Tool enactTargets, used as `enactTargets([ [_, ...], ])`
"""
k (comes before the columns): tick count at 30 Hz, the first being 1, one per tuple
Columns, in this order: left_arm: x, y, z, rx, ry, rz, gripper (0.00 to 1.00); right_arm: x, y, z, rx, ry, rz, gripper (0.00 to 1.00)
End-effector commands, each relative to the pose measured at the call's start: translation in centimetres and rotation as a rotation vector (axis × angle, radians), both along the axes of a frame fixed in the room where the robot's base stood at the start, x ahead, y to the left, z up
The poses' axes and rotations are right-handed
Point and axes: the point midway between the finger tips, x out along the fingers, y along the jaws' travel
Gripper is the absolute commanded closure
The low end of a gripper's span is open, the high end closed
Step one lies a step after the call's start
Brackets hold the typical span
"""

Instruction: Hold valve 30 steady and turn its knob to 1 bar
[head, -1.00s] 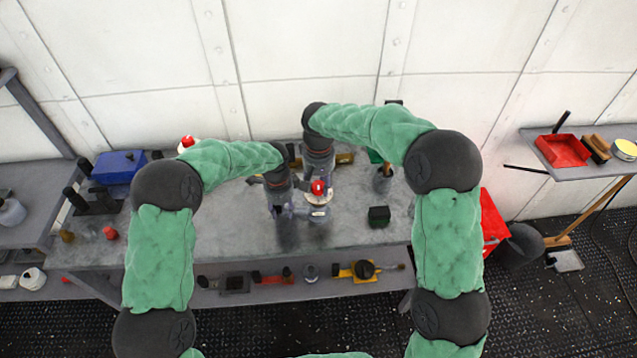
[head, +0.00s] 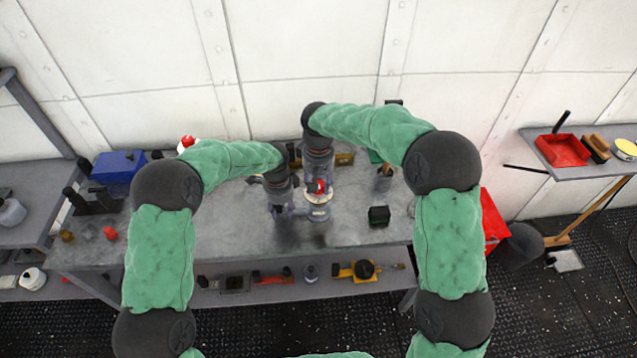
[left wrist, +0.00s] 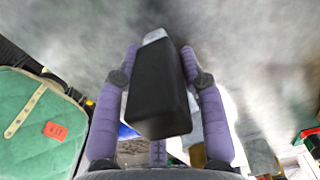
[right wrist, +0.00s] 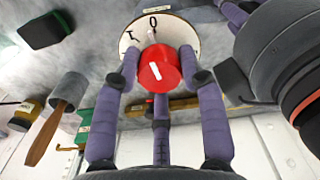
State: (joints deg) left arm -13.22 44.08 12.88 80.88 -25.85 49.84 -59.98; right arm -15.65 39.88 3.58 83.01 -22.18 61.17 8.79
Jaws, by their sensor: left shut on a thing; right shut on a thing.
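The valve's red knob (head: 320,187) sits on a pale round dial (head: 319,198) at the middle of the workbench. In the right wrist view the knob (right wrist: 158,68) has a white pointer mark, and the dial (right wrist: 185,32) carries black marks; one looks like 0. I cannot tell the pointer's exact reading. My right gripper (right wrist: 157,62) is shut on the knob from above. My left gripper (left wrist: 160,78), beside the valve, is shut on the black handle (left wrist: 158,95), whose far end meets a pale metal part. The number 30 is not readable.
The workbench (head: 230,225) has free room in front of the valve. A blue box (head: 118,166) and another red knob (head: 187,142) are at the left. A red bin (head: 494,222) stands off the right end.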

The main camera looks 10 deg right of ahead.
Motion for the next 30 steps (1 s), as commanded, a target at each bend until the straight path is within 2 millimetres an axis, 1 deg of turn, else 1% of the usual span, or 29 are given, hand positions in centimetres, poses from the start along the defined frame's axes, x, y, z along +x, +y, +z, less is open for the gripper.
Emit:
enactTargets([
  [1, -0.49, -0.22, -0.34, 0.002, 0.012, -0.01, 1.0, 0.23, 0.16, -0.07, 0.004, -0.008, 0.037, 0.92],
  [9, -0.51, -0.23, -0.34, 0.002, 0.013, -0.01, 1.0, 0.18, 0.2, -0.1, 0.003, -0.007, 0.249, 0.92],
  [15, -0.51, -0.23, -0.35, 0.002, 0.013, -0.01, 1.0, 0.13, 0.23, -0.14, 0.003, -0.006, 0.369, 0.92],
  [22, -0.52, -0.23, -0.35, 0.002, 0.013, -0.01, 1.0, 0.14, 0.24, -0.1, 0.003, -0.007, 0.449, 0.92],
  [30, -0.52, -0.23, -0.37, 0.002, 0.013, -0.009, 1.0, 0.12, 0.25, -0.11, 0.003, -0.006, 0.473, 0.92],
])
